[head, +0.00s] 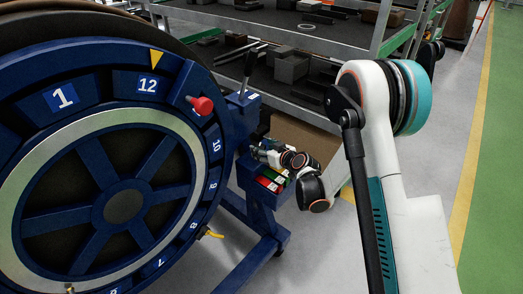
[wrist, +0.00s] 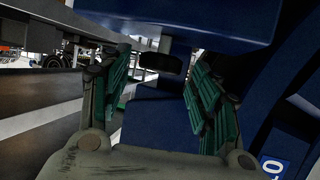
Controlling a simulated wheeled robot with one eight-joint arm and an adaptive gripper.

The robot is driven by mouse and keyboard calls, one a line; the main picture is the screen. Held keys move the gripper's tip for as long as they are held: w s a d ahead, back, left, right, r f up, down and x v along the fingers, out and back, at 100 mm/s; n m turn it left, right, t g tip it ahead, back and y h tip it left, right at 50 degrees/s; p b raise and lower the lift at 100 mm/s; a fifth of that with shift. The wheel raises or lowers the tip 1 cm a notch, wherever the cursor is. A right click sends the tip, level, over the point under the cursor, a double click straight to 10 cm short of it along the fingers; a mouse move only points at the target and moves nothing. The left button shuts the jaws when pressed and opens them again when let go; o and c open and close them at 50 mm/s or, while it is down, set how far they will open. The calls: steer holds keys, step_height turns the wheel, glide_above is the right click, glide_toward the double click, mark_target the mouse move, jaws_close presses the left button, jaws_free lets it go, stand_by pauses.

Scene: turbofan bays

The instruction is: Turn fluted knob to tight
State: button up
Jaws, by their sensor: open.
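My gripper (wrist: 158,66) is open in the wrist view, with a green-padded finger on each side. A small dark, rounded part (wrist: 160,62) shows between the fingertips, in front of a blue housing (wrist: 160,112). It may be the fluted knob, but its flutes and any tight mark cannot be made out. The fingers do not visibly close on it. In the head view my gripper (head: 262,153) is small and partly hidden beside the blue stand (head: 258,205), right of the big numbered wheel; no knob can be made out there.
The blue wheel (head: 123,207) has numbered bays and a red knob (head: 200,105) at its upper right. A black lever (head: 248,70) rises from the stand. Grey shelving (head: 290,50) stands behind; floor at right is clear.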

steer(key=shift+x, duration=1)
steer(key=c, duration=1)
